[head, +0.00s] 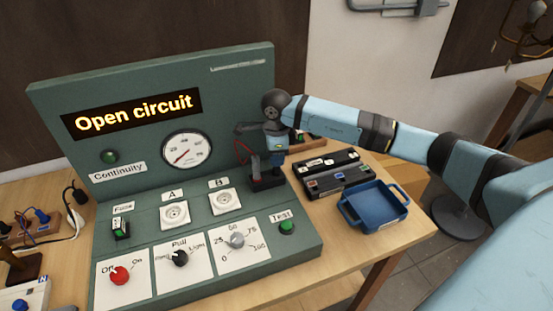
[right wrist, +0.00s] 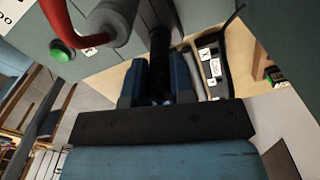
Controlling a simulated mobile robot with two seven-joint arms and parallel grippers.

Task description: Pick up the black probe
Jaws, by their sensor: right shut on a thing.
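My right gripper (head: 266,172) points down at the right end of the green test panel (head: 70,190). In the right wrist view its two blue fingers (right wrist: 160,92) are shut on a dark ribbed shaft, the black probe (right wrist: 159,45). In the head view the gripper mostly hides the probe, above a dark base at the panel's right end. A red probe or lead (head: 254,165) is just left of the gripper; a red curved piece (right wrist: 62,22) shows in the wrist view. My left gripper is not in view.
The panel's lit display (head: 132,112) reads "Open circuit". Right of the panel are dark trays (head: 330,170) with small parts and an empty-looking blue tray (head: 374,206) near the table edge. A green Test button (head: 287,227) is close in front of the gripper.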

